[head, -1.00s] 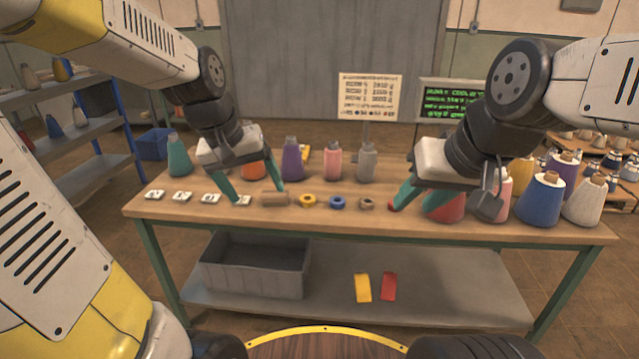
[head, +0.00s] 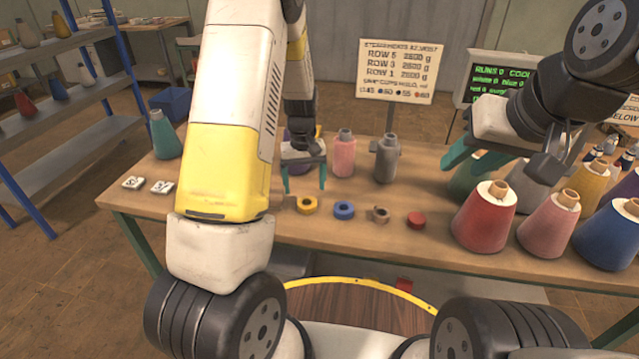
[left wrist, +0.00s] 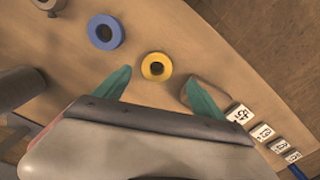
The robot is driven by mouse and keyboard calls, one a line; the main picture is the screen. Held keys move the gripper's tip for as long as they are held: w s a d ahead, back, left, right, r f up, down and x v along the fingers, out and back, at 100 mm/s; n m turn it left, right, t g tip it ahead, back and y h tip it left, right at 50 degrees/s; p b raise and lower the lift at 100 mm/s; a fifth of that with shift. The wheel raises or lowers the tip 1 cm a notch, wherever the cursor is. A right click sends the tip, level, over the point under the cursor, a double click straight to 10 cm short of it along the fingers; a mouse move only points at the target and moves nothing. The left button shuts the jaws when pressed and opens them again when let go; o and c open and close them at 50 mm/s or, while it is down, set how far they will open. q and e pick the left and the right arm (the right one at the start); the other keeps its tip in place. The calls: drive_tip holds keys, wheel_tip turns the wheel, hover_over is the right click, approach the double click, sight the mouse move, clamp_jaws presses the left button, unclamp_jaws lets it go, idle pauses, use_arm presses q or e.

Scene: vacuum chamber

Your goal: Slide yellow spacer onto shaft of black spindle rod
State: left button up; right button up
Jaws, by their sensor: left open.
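The yellow spacer (head: 307,205) is a flat ring lying on the wooden table (head: 330,240), left of a blue ring (head: 344,210). My left gripper (head: 305,180) is just behind it in the head view, open, fingers pointing down. In the left wrist view the yellow spacer (left wrist: 146,66) lies between and beyond the two spread teal fingertips (left wrist: 160,82), with nothing held. My right gripper (head: 472,160) is over the right part of the table near the cones; its finger gap is unclear. I cannot make out a black spindle rod in either view.
A grey-brown ring (head: 380,216) and a red disc (head: 416,220) continue the row. Pink (head: 343,158) and grey (head: 386,162) bottles stand behind. Red (head: 484,220) and other cones crowd the right. A brown cylinder (left wrist: 208,84) lies near one left fingertip.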

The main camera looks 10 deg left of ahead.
sight(307, 198)
use_arm(q)
drive_tip(key=f, duration=0.6)
drive_tip(key=shift+w+d+f, duration=0.1)
drive_tip(key=shift+w+d, duration=0.1)
drive_tip(key=shift+w, duration=0.05)
drive_tip(key=shift+c, duration=0.3)
drive_tip(key=c, duration=1.4)
